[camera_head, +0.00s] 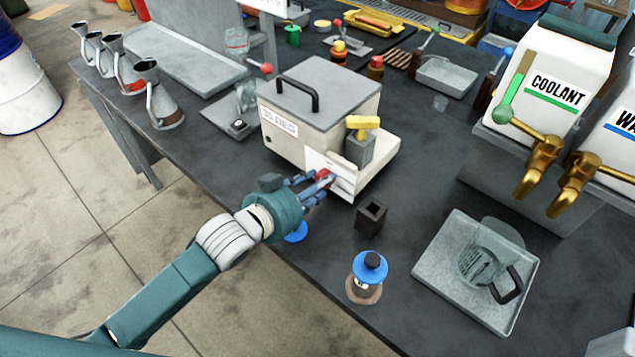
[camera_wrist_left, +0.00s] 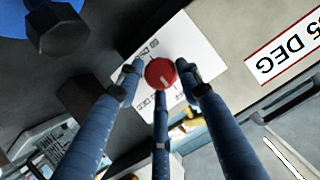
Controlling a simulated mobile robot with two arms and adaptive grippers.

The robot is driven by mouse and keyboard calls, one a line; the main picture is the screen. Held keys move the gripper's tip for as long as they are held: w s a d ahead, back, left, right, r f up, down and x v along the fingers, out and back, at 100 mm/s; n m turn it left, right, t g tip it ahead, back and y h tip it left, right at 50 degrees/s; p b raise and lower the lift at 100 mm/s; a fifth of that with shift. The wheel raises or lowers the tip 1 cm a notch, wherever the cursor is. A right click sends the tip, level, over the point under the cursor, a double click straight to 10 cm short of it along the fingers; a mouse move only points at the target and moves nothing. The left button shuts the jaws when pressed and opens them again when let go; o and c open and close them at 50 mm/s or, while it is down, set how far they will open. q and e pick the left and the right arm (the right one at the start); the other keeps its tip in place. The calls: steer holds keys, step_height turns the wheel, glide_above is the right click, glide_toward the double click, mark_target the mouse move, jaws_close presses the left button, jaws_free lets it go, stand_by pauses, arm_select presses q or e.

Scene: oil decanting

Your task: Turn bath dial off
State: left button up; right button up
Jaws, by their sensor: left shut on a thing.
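The bath (camera_head: 320,110) is a cream box with a grey lid, a black handle and a "35 DEG" label, standing on the dark bench. Its red dial (camera_wrist_left: 161,73) sits on a white panel on the front, with a pale pointer mark. My left gripper (camera_head: 322,180) reaches the dial from the left, its blue fingers around it. In the left wrist view the fingers (camera_wrist_left: 163,80) are closed in on the dial from its sides and below. The fingers partly hide the dial in the head view. My right gripper is in neither view.
A small dark square holder (camera_head: 371,219) and a blue-capped bottle (camera_head: 367,277) stand in front of the bath. A tray (camera_head: 440,255) with a glass jug (camera_head: 488,258) is at the right, below the coolant container (camera_head: 555,85) and brass taps. Metal cans (camera_head: 158,95) line the left edge.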

arm_select(q)
steer(key=shift+w+a+r, duration=0.1)
steer(key=shift+w+r, duration=0.05)
steer(key=shift+r, duration=0.1)
steer(key=o, duration=1)
steer(key=shift+c, duration=0.2)
steer(key=shift+o, duration=0.8)
steer(key=shift+f, duration=0.15)
steer(key=shift+s+a, duration=0.15)
steer(key=shift+s, duration=0.2)
steer(key=v, duration=1.1)
steer(key=shift+r, duration=0.2)
steer(key=shift+a, duration=0.1)
